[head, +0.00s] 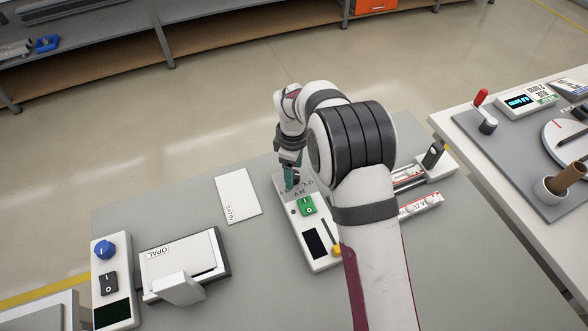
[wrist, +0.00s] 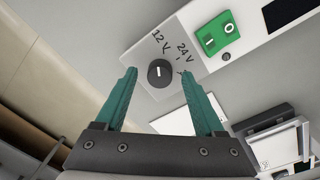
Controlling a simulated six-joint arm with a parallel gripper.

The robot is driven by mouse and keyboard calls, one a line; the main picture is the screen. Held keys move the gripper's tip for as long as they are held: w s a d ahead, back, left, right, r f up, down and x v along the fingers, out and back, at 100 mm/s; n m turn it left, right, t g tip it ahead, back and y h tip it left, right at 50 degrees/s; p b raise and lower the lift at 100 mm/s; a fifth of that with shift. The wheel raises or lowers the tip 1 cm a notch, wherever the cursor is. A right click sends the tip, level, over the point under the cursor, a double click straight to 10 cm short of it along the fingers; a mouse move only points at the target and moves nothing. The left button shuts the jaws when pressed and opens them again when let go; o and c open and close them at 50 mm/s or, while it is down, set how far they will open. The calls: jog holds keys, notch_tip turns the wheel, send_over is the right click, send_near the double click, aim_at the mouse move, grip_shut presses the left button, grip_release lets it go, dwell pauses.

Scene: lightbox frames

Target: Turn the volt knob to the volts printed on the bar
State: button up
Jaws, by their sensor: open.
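The volt knob (wrist: 160,73) is round and dark with a white mark, on the end of a white control box (head: 317,250). "12 V" and "24 V" are printed beside it in the wrist view; another label is partly hidden by a finger. The mark stands nearly upright in the picture, toward the 12 V side, but I cannot tell its exact setting. My gripper (wrist: 160,74) has its teal fingers open, one on each side of the knob; contact is unclear. In the head view, my gripper (head: 291,174) is over the box's far end. The white bar (head: 420,205) appears to read "12 V".
An OPAL box (head: 180,258) and a blue-knob panel (head: 104,249) stand further left.

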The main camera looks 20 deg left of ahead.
jog(key=shift+f, duration=0.25)
jog(key=shift+c, duration=0.3)
grip_shut()
jog(key=shift+m, duration=0.3)
jog(key=m, duration=1.1)
dwell(0.5)
